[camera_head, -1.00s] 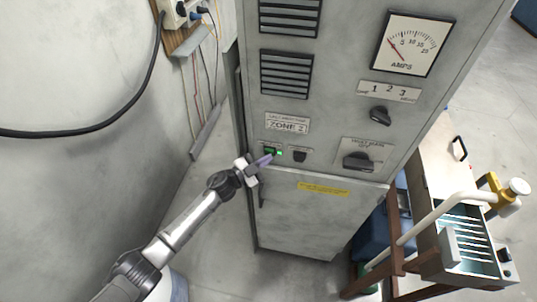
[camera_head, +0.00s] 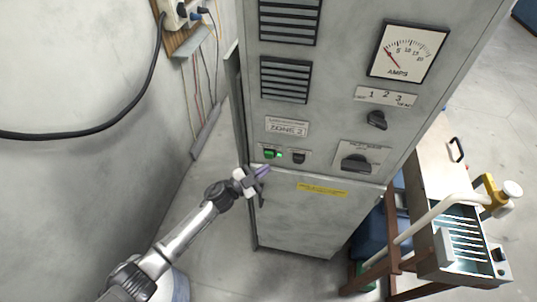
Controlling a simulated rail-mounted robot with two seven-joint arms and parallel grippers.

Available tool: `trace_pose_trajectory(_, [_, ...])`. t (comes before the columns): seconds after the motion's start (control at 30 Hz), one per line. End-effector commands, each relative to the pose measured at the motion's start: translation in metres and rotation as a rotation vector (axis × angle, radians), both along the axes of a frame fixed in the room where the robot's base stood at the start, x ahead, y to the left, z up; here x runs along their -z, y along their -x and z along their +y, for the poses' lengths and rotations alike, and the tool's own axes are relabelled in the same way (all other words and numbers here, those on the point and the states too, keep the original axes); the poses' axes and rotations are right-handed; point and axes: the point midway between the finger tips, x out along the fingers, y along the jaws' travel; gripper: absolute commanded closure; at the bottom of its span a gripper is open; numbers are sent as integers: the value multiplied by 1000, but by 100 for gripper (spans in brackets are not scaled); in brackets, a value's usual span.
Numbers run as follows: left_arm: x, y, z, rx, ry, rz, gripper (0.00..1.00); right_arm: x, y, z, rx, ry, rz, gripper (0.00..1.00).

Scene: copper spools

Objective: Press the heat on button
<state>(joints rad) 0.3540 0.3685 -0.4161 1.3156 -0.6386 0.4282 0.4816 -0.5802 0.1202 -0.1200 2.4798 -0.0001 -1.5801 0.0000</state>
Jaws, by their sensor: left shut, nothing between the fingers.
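The green button (camera_head: 269,154) sits on the grey cabinet's (camera_head: 321,232) front panel, low on the left, with a small lit green light (camera_head: 280,155) just right of it. A dark button (camera_head: 299,158) is further right. My left gripper (camera_head: 264,171) is shut and empty, its purple-grey fingertips just below the green button and apart from it in the picture. The gap in depth to the panel is hard to tell. My right gripper is not in view.
A rotary knob (camera_head: 357,163) and a smaller knob (camera_head: 376,120) are to the right, below the amps gauge (camera_head: 408,51). A yellow label (camera_head: 322,190) is lower. A workbench (camera_head: 437,172) stands at the right. Cables hang on the left wall.

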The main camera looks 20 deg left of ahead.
Motion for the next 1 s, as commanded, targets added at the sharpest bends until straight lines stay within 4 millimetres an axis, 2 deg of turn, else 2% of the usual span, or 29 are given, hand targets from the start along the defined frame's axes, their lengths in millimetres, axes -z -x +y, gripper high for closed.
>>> trace_pose_trajectory(0.1, [-3, 12, -1, -1, 0, 1, 100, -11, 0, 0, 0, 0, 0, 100])
trace_pose_trajectory(0.4, [-1, 30, -4, 0, -1, -1, 100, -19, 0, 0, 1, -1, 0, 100])
trace_pose_trajectory(1.0, [0, 31, -4, 0, -1, -1, 100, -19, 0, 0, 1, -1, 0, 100])
